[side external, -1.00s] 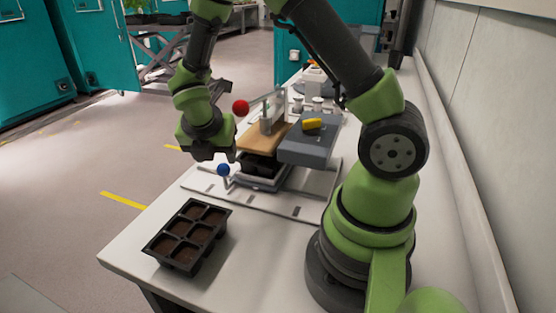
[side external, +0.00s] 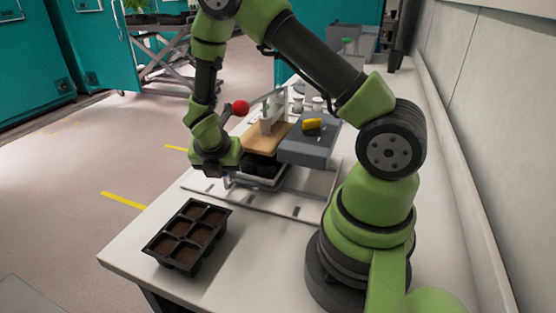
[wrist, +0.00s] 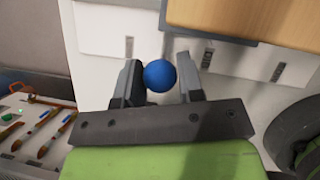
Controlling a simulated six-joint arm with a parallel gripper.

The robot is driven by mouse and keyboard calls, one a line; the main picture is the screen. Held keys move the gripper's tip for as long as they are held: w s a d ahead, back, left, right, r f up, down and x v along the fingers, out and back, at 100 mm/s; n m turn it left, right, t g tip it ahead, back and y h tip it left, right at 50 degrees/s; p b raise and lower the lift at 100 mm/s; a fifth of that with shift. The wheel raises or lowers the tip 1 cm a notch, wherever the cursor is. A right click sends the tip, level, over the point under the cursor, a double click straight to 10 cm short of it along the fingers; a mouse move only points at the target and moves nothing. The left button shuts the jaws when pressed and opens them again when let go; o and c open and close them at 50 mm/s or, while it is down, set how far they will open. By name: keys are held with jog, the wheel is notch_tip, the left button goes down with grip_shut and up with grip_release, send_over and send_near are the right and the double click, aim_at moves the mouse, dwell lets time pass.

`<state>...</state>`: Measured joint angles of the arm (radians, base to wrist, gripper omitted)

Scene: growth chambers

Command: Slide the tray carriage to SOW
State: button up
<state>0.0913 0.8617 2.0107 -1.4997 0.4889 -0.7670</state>
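The tray carriage (side external: 262,182) sits on a pale plate with dark marks, and a black tray (side external: 262,166) is on it, below a wooden board (side external: 268,138). The blue ball knob (wrist: 160,76) shows in the wrist view between the two fingers of my gripper (wrist: 162,82); in the side view the gripper (side external: 222,176) hides it. The fingers are apart, one on each side of the knob. They look open, with no clear grip on it. The word SOW cannot be read in either view.
A black seedling tray with soil cells (side external: 188,236) stands at the table's near left. A red ball on a lever (side external: 240,108) rises behind my gripper. A grey block with a yellow piece (side external: 312,125) is to the right.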

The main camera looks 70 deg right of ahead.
jog(key=shift+c, duration=0.9)
jog(key=o, duration=0.7)
jog(key=shift+c, duration=0.2)
